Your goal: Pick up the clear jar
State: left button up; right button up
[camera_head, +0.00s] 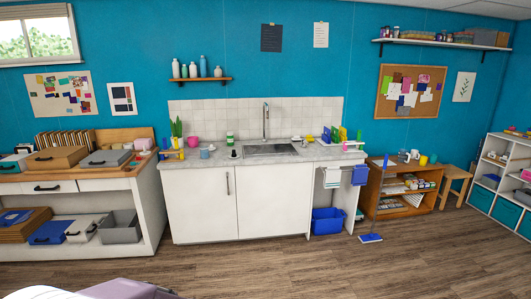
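I cannot make out a clear jar anywhere in the head view; small items on the far counter are too small to tell apart. The white sink counter (230,160) stands against the blue wall, across the floor from me. On it are a pink cup (194,142), a small blue mug (204,154) and a green-and-white container (230,138). Neither of my grippers is in view.
A workbench (152,190) with boxes stands at left. A wooden shelf unit (372,190) with mugs and a stool (456,178) stand at right, beside white cubbies (490,160). A blue-headed broom (370,238) stands before the shelf. The wood floor (300,265) between is open.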

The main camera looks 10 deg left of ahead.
aim_at(204, 150)
jog(key=i+j, duration=0.2)
jog(key=i, duration=0.25)
jog(key=i+j, duration=0.25)
jog(key=i, duration=0.25)
jog(key=i+j, duration=0.2)
jog(key=i, duration=0.25)
jog(key=i+j, duration=0.2)
jog(key=i, duration=0.25)
jog(key=i+j, duration=0.25)
jog(key=i, duration=0.2)
